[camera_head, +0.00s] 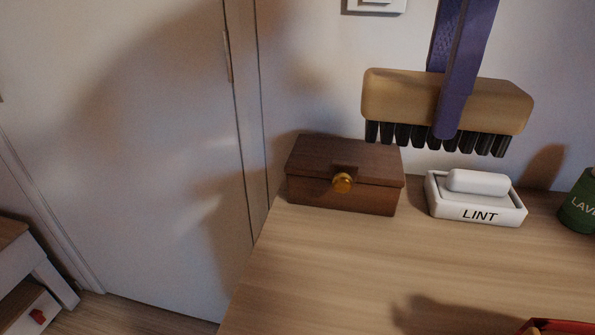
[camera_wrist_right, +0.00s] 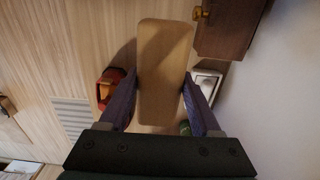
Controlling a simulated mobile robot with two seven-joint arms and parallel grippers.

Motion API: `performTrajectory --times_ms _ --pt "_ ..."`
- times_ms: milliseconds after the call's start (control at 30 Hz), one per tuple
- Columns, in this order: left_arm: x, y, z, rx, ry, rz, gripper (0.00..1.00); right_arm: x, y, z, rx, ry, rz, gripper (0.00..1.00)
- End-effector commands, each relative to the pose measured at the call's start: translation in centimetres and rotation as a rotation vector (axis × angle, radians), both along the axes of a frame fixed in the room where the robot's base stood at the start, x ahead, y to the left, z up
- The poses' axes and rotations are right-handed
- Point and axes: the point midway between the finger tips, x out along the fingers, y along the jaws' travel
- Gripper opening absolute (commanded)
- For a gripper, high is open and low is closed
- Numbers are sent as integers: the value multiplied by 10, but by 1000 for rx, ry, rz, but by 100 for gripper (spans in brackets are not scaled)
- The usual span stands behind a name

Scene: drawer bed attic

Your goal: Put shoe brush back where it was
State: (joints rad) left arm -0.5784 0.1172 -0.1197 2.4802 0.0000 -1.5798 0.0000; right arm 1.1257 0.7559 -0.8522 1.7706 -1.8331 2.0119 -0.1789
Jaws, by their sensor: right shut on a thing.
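The shoe brush (camera_head: 400,97) has a tan wooden back and dark bristles that point down. My right gripper (camera_head: 445,105), with purple fingers, is shut across the brush's wooden back and holds it in the air. The brush is above the table, over the wooden box and the white LINT tray, apart from both in the head view. In the right wrist view the brush (camera_wrist_right: 165,60) lies between the fingertips (camera_wrist_right: 161,88) and its bristles are hidden. My left gripper is in neither view.
A brown lidded box (camera_head: 345,168) with a gold knob and the white LINT tray (camera_head: 475,213) stand by the wall. A green LAV-labelled container (camera_head: 580,203) is at right. A red item (camera_head: 555,328) is at the front edge. The middle tabletop (camera_head: 330,265) is clear.

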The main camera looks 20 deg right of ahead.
Motion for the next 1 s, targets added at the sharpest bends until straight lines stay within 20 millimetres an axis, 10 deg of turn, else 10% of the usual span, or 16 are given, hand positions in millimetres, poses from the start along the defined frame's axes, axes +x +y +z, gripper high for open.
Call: performTrajectory --times_ms 400,1000 --pt "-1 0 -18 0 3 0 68 -1 1 -118 2 6 2 20" --pt "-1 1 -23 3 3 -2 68 0 0 -182 1 0 4 20"
